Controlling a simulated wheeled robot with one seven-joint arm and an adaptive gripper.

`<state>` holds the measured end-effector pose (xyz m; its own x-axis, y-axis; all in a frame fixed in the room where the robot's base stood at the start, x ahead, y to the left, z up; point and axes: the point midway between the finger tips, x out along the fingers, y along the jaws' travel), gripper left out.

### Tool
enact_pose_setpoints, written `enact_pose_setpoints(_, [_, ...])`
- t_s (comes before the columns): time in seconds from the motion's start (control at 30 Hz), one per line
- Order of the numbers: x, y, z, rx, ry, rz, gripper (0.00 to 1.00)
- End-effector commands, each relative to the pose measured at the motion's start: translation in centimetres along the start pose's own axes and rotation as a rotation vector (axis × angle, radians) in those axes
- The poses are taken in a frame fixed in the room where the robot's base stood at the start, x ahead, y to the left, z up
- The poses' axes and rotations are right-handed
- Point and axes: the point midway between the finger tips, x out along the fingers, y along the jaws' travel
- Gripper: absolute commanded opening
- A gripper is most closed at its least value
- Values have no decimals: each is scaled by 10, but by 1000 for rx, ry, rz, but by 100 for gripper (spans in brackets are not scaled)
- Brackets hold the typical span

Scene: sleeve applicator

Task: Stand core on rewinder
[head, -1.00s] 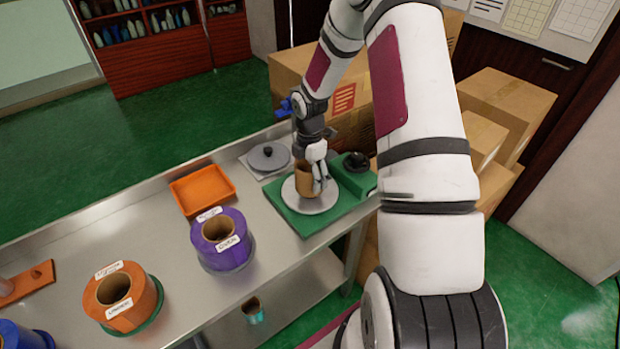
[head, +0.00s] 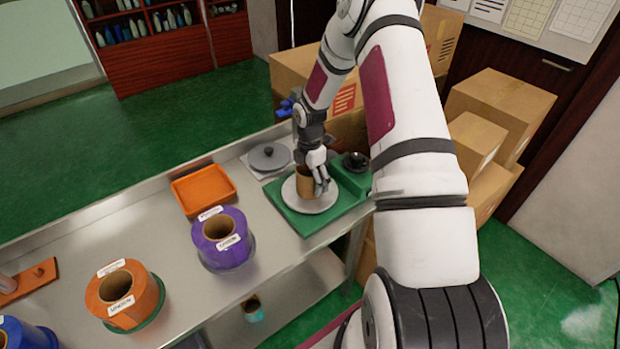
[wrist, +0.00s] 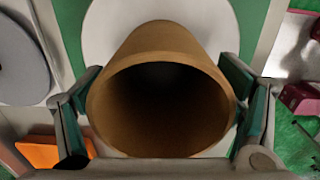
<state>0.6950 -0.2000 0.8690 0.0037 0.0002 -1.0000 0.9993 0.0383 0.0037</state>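The core is a brown cardboard tube (head: 305,184); it fills the middle of the wrist view (wrist: 160,100), its open end facing the camera. It is upright over the white round plate of the green rewinder (head: 283,207). My gripper (head: 318,182) has its fingers on either side of the tube, close against its wall. In the wrist view the gripper (wrist: 160,112) shows a finger at the left and right of the tube. The tube's lower end appears at the plate, but I cannot tell whether it bears fully on it.
An orange tray (head: 203,190), a purple roll (head: 222,240) and an orange roll (head: 125,295) are on the steel bench (head: 175,240). Cardboard boxes (head: 500,105) stand at the back right.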

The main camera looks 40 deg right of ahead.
Motion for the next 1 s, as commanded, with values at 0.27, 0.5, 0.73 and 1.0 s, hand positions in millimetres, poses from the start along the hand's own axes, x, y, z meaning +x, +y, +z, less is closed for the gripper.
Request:
enact_pose_setpoints(0.27, [0, 0, 0, 0, 0, 0, 92])
enact_pose_setpoints(0.5, [-16, 1, 1, 1, -2, 2, 92])
enact_pose_setpoints(0.73, [-62, 2, 1, 0, -2, 4, 92])
enact_pose_setpoints(1.0, [-107, 0, 1, 1, -1, 2, 92])
